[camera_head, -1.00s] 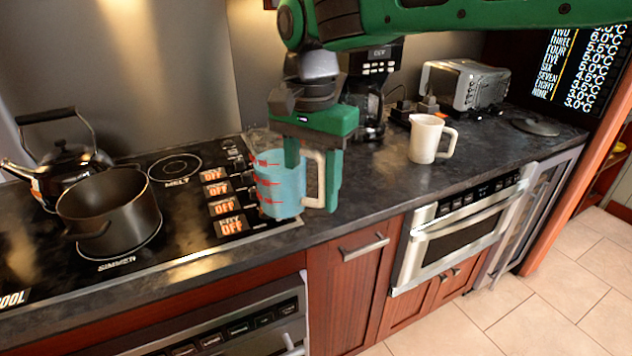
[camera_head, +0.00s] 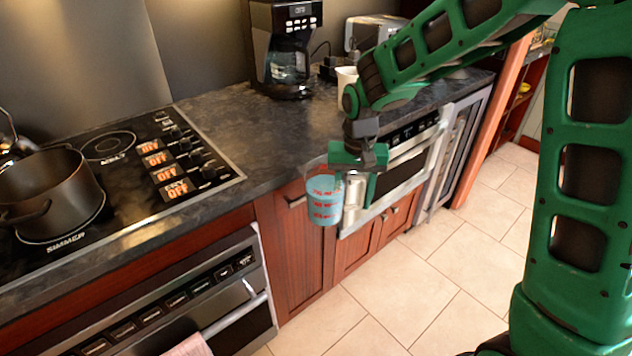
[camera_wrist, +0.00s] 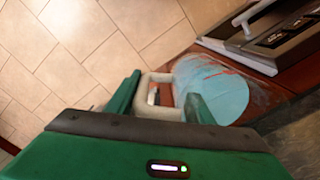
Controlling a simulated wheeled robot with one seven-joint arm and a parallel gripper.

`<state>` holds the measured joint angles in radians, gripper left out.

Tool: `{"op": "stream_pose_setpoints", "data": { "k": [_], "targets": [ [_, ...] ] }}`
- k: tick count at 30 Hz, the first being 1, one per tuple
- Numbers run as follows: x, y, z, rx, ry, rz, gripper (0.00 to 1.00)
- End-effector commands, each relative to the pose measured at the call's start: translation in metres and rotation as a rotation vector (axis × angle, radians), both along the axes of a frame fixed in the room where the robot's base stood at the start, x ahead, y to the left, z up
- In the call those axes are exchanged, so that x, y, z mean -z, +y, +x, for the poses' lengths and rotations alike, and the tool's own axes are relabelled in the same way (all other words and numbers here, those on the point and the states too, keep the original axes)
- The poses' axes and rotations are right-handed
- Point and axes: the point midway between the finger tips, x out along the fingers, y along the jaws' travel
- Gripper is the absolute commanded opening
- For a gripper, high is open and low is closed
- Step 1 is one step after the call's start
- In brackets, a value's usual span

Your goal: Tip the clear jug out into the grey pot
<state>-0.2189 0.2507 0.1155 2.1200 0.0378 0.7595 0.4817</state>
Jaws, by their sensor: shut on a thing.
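The clear jug (camera_head: 324,199) holds blue-green contents and has red markings. My gripper (camera_head: 352,190) is shut on its handle and holds it off the counter, in front of the cabinet doors, above the floor. The jug looks upright. In the wrist view the jug (camera_wrist: 212,88) shows its blue-green contents, with its pale handle (camera_wrist: 156,98) between my fingers. The grey pot (camera_head: 52,195) stands on the hob at the left, open at the top, well away from the jug. Its left edge is cut off by the frame.
The dark hob (camera_head: 110,185) has knobs along its right side. A coffee maker (camera_head: 284,50) stands at the back, with a toaster (camera_head: 372,32) and white pitcher (camera_head: 345,82) nearby. The counter (camera_head: 240,125) right of the hob is clear. An oven (camera_head: 215,315) sits below.

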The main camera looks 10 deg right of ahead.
Motion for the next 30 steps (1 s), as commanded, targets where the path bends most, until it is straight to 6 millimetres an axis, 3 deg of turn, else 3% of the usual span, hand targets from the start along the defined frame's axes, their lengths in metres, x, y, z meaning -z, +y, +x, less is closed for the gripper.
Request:
{"op": "stream_pose_setpoints", "data": {
  "k": [1, 6, 15, 19, 30],
  "targets": [
    [0.017, -0.018, 0.006, -0.009, 0.006, -0.001, 0.0],
    [0.067, -0.071, 0.028, -0.073, 0.004, -0.001, 0.0],
    [0.133, -0.141, 0.051, -0.158, 0.002, -0.004, 0.0],
    [0.142, -0.149, 0.054, -0.173, 0.001, -0.003, 0.0],
    [0.139, -0.149, 0.055, -0.175, -0.003, -0.004, 0.0]
  ]
}}
